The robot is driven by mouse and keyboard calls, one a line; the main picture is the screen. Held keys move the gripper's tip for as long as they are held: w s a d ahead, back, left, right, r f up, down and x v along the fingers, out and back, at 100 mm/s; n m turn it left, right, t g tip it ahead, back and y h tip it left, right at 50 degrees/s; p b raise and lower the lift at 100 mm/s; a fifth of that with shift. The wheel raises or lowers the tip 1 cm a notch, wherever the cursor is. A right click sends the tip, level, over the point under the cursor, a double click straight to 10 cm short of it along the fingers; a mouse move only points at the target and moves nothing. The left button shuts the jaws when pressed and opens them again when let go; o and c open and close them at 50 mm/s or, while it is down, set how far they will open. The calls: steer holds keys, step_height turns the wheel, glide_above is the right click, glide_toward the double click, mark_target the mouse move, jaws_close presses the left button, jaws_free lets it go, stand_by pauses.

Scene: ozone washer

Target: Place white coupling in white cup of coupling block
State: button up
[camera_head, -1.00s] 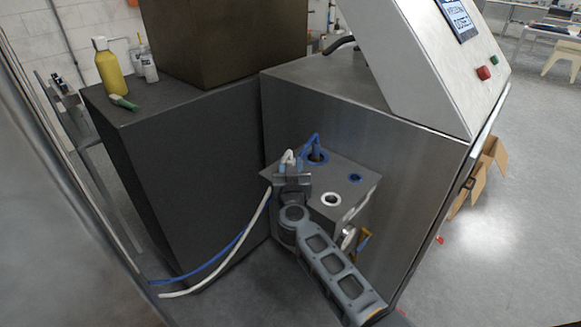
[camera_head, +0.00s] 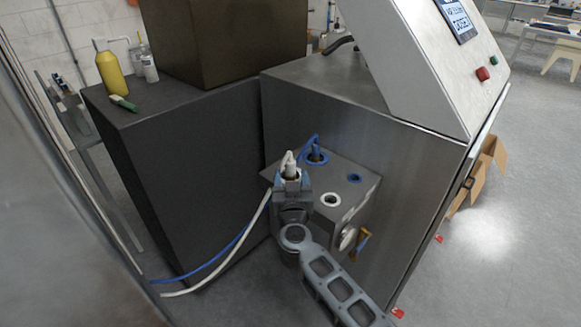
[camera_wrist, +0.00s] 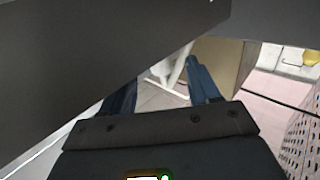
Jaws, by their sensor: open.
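The coupling block (camera_head: 352,191) juts from the front of the steel cabinet. The white coupling (camera_head: 290,166) stands roughly upright at the block's left rear corner, with a white hose attached. Its lower end is mostly hidden by my gripper, so I cannot tell how deep it sits in a cup. My gripper (camera_head: 290,186) is open, with its fingers close around or beside the coupling. In the wrist view, the white coupling (camera_wrist: 172,68) shows between the spread fingers (camera_wrist: 163,92). An empty white cup (camera_head: 331,200) is at the block's front.
A blue coupling (camera_head: 316,154) stands in a blue cup beside the white one. Another blue cup (camera_head: 354,178) is empty. A yellow-handled valve (camera_head: 362,242) sits below the block. The dark cabinet (camera_head: 190,190) is close on the left. White and blue hoses (camera_head: 225,262) hang left.

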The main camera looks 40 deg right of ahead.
steer(key=v, duration=0.7)
steer(key=s+a+r+n+y, duration=0.3)
steer(key=s+a+y, duration=0.1)
steer(key=s, duration=0.8)
steer(key=s+a+r+n+t+y, duration=0.1)
steer(key=s+a+r+y, duration=0.3)
steer(key=s, duration=0.9)
steer(key=s+a+r+n+y, duration=0.3)
steer(key=s+a, duration=0.6)
steer(key=s, duration=0.3)
steer(key=shift+s+r+n+t+y, duration=0.3)
steer(key=shift+n+y, duration=0.3)
steer(key=shift+n, duration=0.2)
steer(key=shift+a, duration=0.1)
